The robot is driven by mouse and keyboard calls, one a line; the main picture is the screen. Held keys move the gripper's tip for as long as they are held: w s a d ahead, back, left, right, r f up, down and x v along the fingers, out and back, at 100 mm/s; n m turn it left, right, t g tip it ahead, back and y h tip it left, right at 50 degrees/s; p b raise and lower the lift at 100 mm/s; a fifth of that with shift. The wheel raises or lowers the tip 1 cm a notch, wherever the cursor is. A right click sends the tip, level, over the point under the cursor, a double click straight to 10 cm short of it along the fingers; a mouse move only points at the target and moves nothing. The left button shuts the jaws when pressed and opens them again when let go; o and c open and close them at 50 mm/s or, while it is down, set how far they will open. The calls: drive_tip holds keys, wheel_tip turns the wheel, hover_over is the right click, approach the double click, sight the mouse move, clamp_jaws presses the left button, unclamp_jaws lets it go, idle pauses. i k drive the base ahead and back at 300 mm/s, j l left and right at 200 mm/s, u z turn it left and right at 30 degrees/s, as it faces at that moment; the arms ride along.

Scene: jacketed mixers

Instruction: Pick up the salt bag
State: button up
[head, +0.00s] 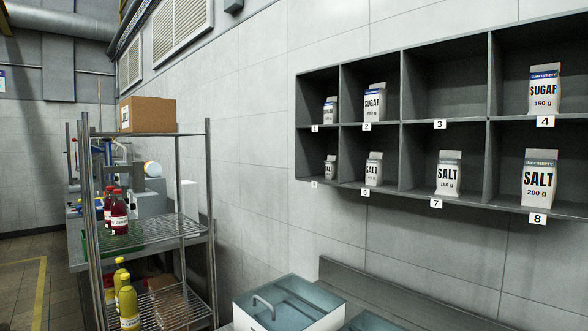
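Several white salt bags stand upright in the lower row of a grey wall shelf. A small salt bag (331,168) is in compartment 5 and another salt bag (374,169) is in compartment 6. A salt bag marked 150 g (449,174) is in compartment 7. The largest-looking salt bag, marked 200 g (539,180), is in compartment 8. The weights on the bags in 5 and 6 are too small to read surely. My gripper is not in view.
The wall shelf (399,122) has sugar bags in compartments 1, 2 and 4 (543,90); compartment 3 is empty. A wire rack (145,235) with red and yellow bottles and a cardboard box (147,114) stands left. A glass-topped unit (290,303) is below. Floor shows at far left.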

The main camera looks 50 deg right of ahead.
sight(330, 164)
drive_tip(key=i+j+z, duration=0.1)
drive_tip(key=i, duration=0.75)
drive_tip(key=i+j+z, duration=0.15)
drive_tip(key=i, duration=0.7)
